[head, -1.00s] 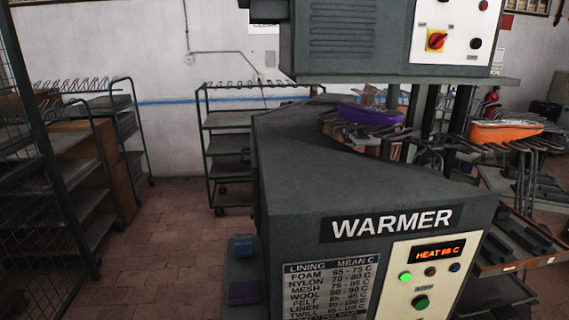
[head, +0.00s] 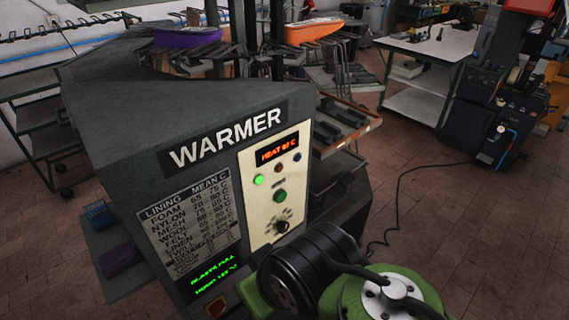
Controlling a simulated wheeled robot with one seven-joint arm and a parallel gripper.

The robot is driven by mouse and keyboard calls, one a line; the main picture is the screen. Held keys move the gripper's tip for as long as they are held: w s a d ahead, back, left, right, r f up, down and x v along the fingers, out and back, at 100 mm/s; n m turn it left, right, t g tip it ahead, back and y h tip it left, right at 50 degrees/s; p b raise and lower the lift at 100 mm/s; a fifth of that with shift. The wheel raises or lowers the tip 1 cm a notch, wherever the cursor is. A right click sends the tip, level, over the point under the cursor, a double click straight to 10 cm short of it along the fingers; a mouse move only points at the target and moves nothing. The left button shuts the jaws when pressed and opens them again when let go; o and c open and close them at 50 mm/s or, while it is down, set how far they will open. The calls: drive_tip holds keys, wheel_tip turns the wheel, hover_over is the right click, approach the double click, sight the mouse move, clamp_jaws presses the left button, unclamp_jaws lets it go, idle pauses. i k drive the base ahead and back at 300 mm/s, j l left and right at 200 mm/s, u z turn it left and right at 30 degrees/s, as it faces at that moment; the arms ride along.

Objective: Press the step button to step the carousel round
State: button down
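The grey warmer machine (head: 130,110) fills the left and middle of the head view. Its cream control panel (head: 262,212) faces me. The panel has an orange heat display (head: 278,149), a lit green lamp (head: 259,180), a larger dark green button (head: 280,196) and a black knob (head: 282,226). The small label by the green button is too small to read, so I cannot tell whether it is the step button. Behind the warmer, the carousel carries a purple piece (head: 188,37) and an orange piece (head: 312,31) on metal racks. My gripper is out of view; only my arm's links show at the bottom.
A green text screen (head: 213,274) and a lining temperature chart (head: 190,225) are on the warmer's front. A tray shelf (head: 345,125) juts out at its right. A white table (head: 435,45) and a dark machine (head: 500,90) stand at the back right. A cable (head: 400,190) crosses the floor.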

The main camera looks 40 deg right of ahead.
sight(282, 197)
drive_tip(key=z, duration=1.2)
